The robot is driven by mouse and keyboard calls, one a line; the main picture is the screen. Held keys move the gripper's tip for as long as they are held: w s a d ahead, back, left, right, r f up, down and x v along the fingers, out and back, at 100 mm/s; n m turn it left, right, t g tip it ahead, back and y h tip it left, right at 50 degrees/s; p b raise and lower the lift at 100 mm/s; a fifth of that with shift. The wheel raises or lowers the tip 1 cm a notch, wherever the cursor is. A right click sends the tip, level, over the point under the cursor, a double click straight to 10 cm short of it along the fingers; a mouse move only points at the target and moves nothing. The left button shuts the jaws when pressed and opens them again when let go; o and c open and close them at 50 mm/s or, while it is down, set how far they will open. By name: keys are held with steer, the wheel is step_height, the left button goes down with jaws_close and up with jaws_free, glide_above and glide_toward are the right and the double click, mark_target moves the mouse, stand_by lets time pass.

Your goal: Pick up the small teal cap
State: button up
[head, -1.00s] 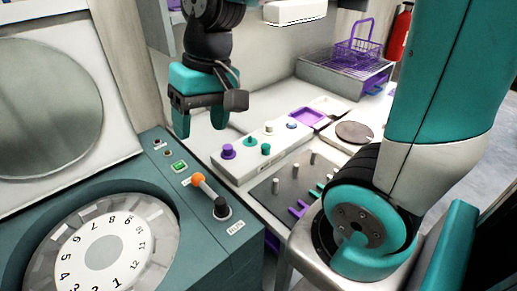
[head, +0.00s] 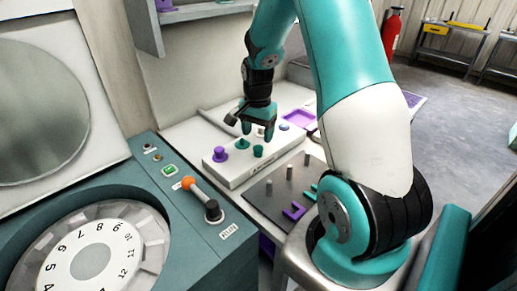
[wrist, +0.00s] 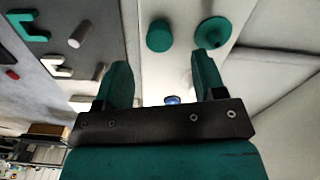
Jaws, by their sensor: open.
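Two teal caps stand on a white block (head: 240,172) on the bench. The smaller, plain round cap (head: 258,151) is at the front; it also shows in the wrist view (wrist: 159,36). The wider teal cap (head: 242,144) has a flared disc and a narrow tip, clear in the wrist view (wrist: 213,32). My gripper (head: 258,133) is open and empty, fingers pointing down, just above and close to the teal caps. In the wrist view my gripper's fingers (wrist: 160,68) are spread, with the small cap beyond the gap between them.
A purple knob (head: 219,155) stands left on the same block, and a blue piece (head: 284,127) lies at its far end. A dark plate (head: 270,195) with grey pegs is in front. A teal console with an orange-tipped lever (head: 188,183) is at left.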

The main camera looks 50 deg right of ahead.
mark_target(258, 148)
steer(key=shift+a+f+p, duration=0.15)
steer(key=shift+f+p, duration=0.7)
steer(key=shift+f, duration=2.3)
steer(key=c, duration=1)
